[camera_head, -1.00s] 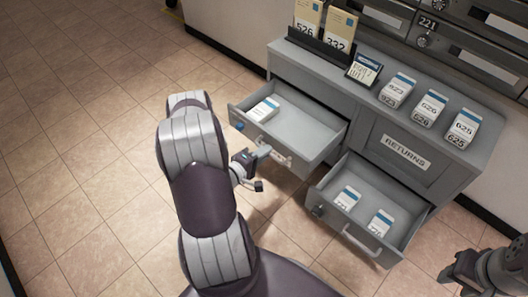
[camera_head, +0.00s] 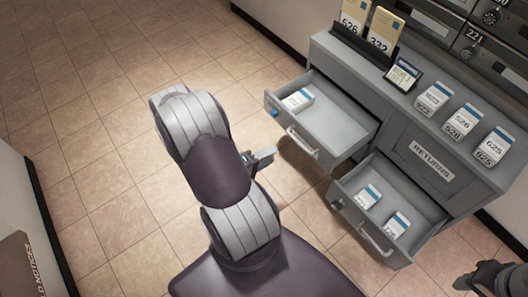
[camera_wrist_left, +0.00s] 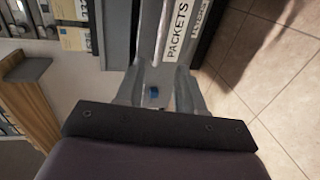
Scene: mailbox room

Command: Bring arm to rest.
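My left arm reaches in from the bottom of the head view, and its left gripper (camera_head: 264,160) is mostly hidden behind the arm. It sits in front of and left of the open upper drawer (camera_head: 347,143), apart from its handle. In the left wrist view its two grey fingers (camera_wrist_left: 158,92) stand apart with nothing between them.
The grey cabinet (camera_head: 428,172) has two open drawers. The upper holds a white packet (camera_head: 298,100); the lower drawer (camera_head: 345,215) holds two (camera_head: 368,196). Three packets, a sign (camera_head: 403,75) and a card rack stand on top. Tiled floor (camera_head: 90,130) is free at left.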

